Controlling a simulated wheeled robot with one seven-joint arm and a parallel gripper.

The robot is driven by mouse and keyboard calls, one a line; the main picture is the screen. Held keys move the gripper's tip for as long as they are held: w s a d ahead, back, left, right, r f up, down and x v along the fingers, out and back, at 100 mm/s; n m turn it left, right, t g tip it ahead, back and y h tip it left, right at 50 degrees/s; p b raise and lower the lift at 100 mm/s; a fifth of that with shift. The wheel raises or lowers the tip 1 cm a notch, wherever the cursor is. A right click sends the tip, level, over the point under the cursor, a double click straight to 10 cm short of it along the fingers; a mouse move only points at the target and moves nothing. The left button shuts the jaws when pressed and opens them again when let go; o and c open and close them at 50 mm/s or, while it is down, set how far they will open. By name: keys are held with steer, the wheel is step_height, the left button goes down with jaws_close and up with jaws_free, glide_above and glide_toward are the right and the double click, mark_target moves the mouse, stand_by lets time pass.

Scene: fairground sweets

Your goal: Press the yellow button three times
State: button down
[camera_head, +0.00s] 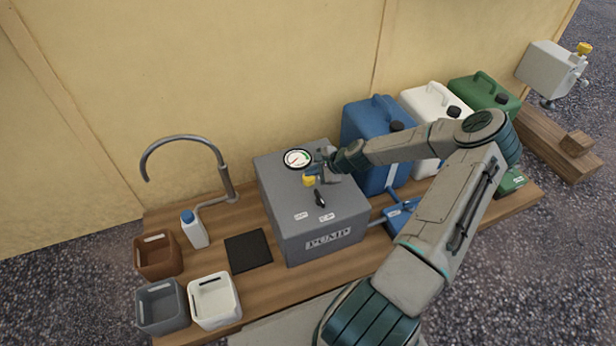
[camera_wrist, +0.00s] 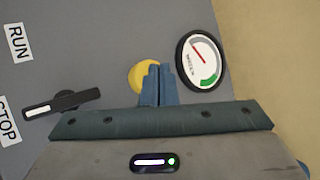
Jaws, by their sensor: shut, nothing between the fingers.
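The yellow button (camera_head: 308,181) is on top of the grey pump box (camera_head: 335,222), between the dial gauge and a black switch. In the wrist view the yellow button (camera_wrist: 142,74) is partly hidden behind my fingertips. My gripper (camera_head: 316,172) is shut and empty, with its blue fingers over the button's edge. In the wrist view my gripper (camera_wrist: 160,68) overlaps the right part of the button. I cannot tell whether the fingertips touch it.
The gauge (camera_wrist: 202,59) and the black switch (camera_wrist: 64,103) flank the button closely. Blue (camera_head: 365,130), white (camera_head: 430,105) and green (camera_head: 480,92) canisters stand to the right. A tap (camera_head: 225,180), a small bottle (camera_head: 195,232) and open bins stand left.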

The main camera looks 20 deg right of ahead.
mark_target(312, 178)
steer(key=shift+f+b, duration=0.3)
steer(key=shift+f, duration=0.35)
stand_by(0.6)
steer(key=shift+r, duration=0.15)
steer(key=shift+r+p, duration=1)
steer(key=shift+r, duration=0.1)
steer(key=shift+r+p, duration=2)
steer(key=shift+r, duration=0.5)
